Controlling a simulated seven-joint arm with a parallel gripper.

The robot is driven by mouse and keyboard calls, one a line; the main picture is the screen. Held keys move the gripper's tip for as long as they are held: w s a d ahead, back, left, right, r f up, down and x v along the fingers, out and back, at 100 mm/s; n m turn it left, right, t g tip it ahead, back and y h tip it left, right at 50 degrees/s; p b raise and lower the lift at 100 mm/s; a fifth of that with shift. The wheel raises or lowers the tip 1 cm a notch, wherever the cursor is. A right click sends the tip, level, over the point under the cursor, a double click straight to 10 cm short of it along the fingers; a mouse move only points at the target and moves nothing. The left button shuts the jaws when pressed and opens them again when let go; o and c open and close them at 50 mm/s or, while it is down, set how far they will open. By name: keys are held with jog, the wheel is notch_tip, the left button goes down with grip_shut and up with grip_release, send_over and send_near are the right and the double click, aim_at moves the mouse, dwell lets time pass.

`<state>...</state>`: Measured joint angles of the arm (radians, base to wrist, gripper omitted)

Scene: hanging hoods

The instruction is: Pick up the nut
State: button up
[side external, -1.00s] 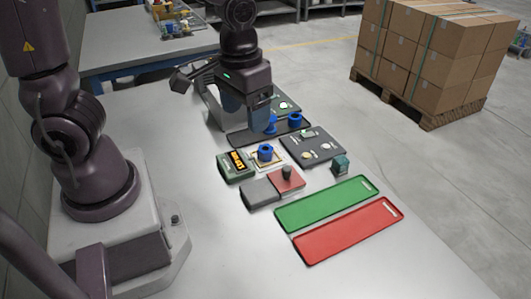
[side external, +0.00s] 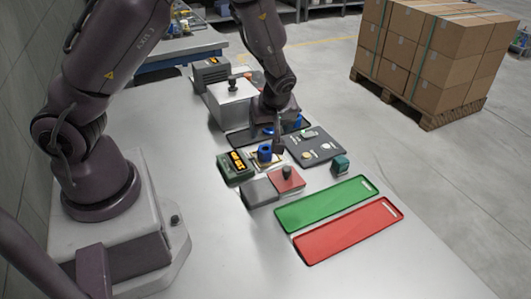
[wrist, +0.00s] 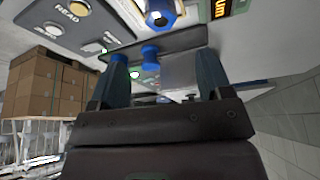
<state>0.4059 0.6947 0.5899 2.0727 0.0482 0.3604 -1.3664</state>
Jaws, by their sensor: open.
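Blue nut-like pieces are in view; I cannot tell which one the task means. One (side external: 264,152) stands on a small light pad in the side view. Another (side external: 298,121) is on the dark tray (side external: 238,139), and a further blue piece there is partly hidden by my arm. The wrist view shows a blue piece (wrist: 160,14) at the top edge and another (wrist: 150,53) beyond the fingers. My gripper (wrist: 163,70) is open, with nothing visibly held between its fingers. In the side view its end is low, beside the pad piece and over the tray's near side.
A green display box (side external: 235,167) is left of the pad. A dark panel (side external: 318,148) is to the right. A grey-and-red block with a knob (side external: 287,177), a green tray (side external: 325,204) and a red tray (side external: 348,231) lie in front. A grey box (side external: 232,101) stands behind.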

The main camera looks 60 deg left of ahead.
aim_at(266, 146)
jog(key=x, duration=0.9)
jog(key=shift+s+f, duration=0.15)
jog(key=shift+f, duration=0.2)
jog(key=c, duration=1.2)
jog(key=shift+r, duration=0.15)
